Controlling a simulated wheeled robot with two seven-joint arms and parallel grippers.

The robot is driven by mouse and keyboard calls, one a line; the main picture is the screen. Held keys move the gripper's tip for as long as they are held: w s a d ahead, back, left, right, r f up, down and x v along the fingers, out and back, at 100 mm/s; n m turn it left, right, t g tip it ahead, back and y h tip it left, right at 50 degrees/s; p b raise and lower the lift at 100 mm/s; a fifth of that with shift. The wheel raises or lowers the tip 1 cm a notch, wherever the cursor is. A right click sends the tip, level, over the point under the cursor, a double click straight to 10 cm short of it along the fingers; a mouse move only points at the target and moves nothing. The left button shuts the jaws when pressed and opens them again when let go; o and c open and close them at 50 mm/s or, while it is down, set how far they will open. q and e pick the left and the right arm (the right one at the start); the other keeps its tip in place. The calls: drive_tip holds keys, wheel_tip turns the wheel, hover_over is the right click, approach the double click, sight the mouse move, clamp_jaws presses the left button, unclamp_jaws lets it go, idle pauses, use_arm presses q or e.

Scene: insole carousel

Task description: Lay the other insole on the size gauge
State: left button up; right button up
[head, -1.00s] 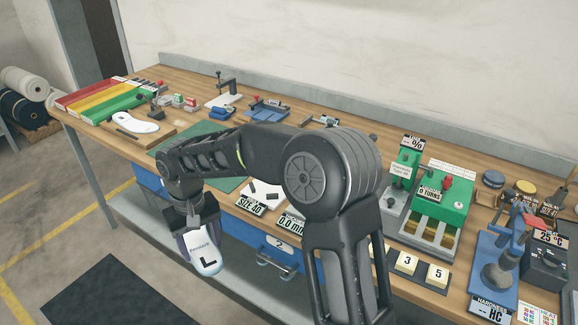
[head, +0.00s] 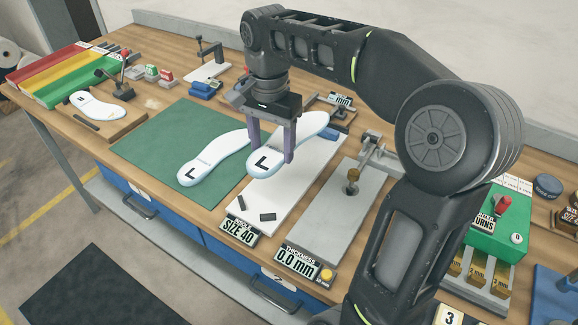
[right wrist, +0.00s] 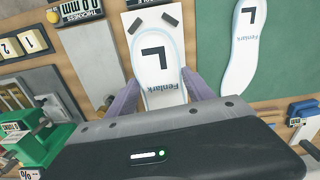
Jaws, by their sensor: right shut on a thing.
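My right gripper (head: 270,152) points down, shut on a white insole (head: 314,127) marked L, with one finger on each side of it. The held insole lies roughly flat over the white size gauge (head: 290,192), its L end toward the gauge's two dark blocks. I cannot tell whether it touches the plate. In the right wrist view the insole (right wrist: 165,60) shows between the fingers (right wrist: 160,90). The gauge's label (head: 238,230) reads SIZE 40. A second L insole (head: 212,160) lies on the green mat (head: 150,145), left of the gauge. My left gripper is out of view.
A grey thickness gauge (head: 335,225) stands right of the size gauge, its label (head: 296,262) reading 0.0 mm. Another insole (head: 97,108) lies on a wooden board at left, near coloured trays (head: 60,75). The mat's front part is clear.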

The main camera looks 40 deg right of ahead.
drive_tip(key=shift+d+f, duration=0.1)
drive_tip(key=shift+f, duration=0.25)
hover_over(274, 188)
wheel_tip(274, 188, down, 6)
drive_tip(key=shift+r, duration=0.15)
drive_tip(key=shift+f, duration=1.9)
drive_tip(key=shift+f+b, duration=0.2)
drive_tip(key=shift+b, duration=0.1)
drive_tip(key=o, duration=1.4)
drive_tip(key=shift+r, duration=0.1)
drive_tip(key=shift+c, duration=0.2)
